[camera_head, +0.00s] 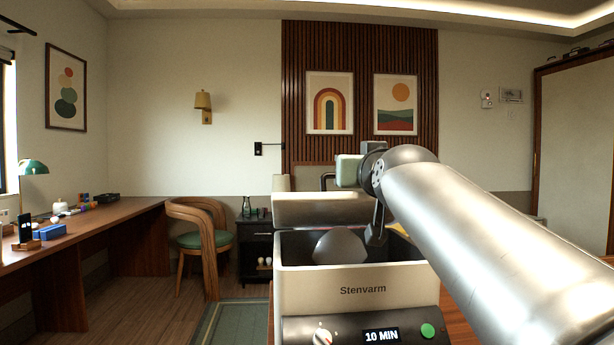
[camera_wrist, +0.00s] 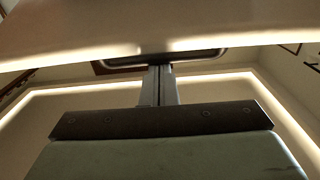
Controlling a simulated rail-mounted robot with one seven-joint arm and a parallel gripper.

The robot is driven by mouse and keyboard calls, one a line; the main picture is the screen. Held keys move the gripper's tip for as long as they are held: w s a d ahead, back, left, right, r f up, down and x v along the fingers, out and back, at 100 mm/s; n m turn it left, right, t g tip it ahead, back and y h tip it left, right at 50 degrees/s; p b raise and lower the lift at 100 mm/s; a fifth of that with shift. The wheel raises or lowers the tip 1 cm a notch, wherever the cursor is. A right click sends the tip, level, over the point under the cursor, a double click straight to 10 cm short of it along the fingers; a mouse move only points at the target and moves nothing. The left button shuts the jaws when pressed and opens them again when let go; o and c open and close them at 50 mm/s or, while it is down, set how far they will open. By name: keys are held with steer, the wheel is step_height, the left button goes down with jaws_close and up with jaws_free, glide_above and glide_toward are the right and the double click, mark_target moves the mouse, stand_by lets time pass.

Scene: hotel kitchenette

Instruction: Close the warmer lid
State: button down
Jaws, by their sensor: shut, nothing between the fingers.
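The warmer (camera_head: 352,293) is a cream box marked "Stenvarm" with a dark, open interior. Its cream lid (camera_head: 318,209) stands raised behind the opening. A dark handle loop (camera_head: 327,178) shows above the lid. My gripper's pale green body (camera_head: 349,171) is right of that loop, over the warmer; its fingertips are not clear in the head view. In the wrist view, my gripper (camera_wrist: 160,72) has its fingers together and empty, reaching up to the dark handle bar (camera_wrist: 205,55) under the lid's pale surface (camera_wrist: 160,28). I cannot tell whether they touch the bar.
The warmer's front panel has a knob (camera_head: 322,336), a "10 MIN" display (camera_head: 381,335) and a green button (camera_head: 428,330). A grey rounded shape (camera_head: 340,247) shows in the opening. A desk (camera_head: 110,225) and wooden chair (camera_head: 203,235) stand to the left.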

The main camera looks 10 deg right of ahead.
steer(key=shift+s+f, duration=0.15)
steer(key=shift+f, duration=0.1)
steer(key=shift+r, duration=0.1)
stand_by(0.5)
